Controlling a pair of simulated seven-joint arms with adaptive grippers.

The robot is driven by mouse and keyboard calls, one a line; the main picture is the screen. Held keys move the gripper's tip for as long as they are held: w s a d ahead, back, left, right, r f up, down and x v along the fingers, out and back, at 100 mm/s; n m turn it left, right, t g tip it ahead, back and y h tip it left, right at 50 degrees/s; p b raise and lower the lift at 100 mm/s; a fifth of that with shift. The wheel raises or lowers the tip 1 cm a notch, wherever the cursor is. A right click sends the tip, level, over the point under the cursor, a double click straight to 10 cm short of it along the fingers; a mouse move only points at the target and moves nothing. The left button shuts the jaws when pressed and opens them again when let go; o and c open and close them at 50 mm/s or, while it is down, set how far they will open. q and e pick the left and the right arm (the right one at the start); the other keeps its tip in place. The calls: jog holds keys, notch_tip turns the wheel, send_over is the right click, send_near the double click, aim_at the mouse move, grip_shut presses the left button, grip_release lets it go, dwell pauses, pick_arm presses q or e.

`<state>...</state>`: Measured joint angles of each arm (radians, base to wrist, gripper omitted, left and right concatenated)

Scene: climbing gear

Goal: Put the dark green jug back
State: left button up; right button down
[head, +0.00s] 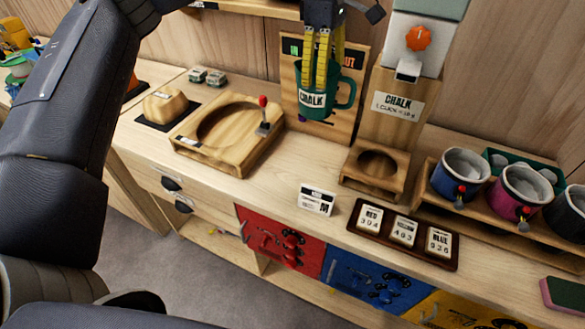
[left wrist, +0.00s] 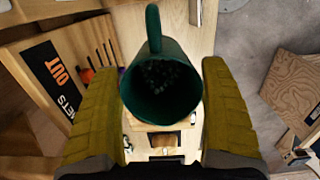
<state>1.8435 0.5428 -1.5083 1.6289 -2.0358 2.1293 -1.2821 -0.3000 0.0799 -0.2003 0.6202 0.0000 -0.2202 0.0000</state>
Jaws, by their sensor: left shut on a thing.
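The dark green jug (head: 313,100) has a white CHALK label and a handle on its right side in the head view. My left gripper (head: 323,72) reaches down from above with yellow fingers and is shut on it. The jug is upright and looks raised above the counter, in front of the wooden board with the OUT sign (head: 348,55). In the left wrist view the jug (left wrist: 162,100) sits between the fingers, mouth facing the camera, with dark lumpy contents inside. My right gripper is not in view.
A chalk dispenser with an orange knob (head: 418,38) stands right of the jug, above a wooden block with a round recess (head: 378,162). A wooden tray with a round hollow (head: 205,140) lies left. Blue (head: 460,172) and pink (head: 520,190) pots stand right. Counter space below the jug looks clear.

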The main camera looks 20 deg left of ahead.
aim_at(307, 106)
pick_arm(q)
jog(key=shift+s+a+f, duration=0.2)
jog(key=shift+a+f, duration=0.35)
jog(key=shift+a, duration=0.05)
jog(key=shift+s+a+f, duration=0.2)
jog(key=shift+a+f, duration=0.3)
jog(key=shift+a, duration=0.1)
notch_tip(307, 106, down, 19)
jog(key=shift+a+f, duration=0.1)
jog(key=shift+f, duration=0.2)
jog(key=o, duration=1.5)
jog(key=r, duration=1.2)
jog(key=shift+a+r, duration=0.15)
jog(key=shift+a, duration=0.1)
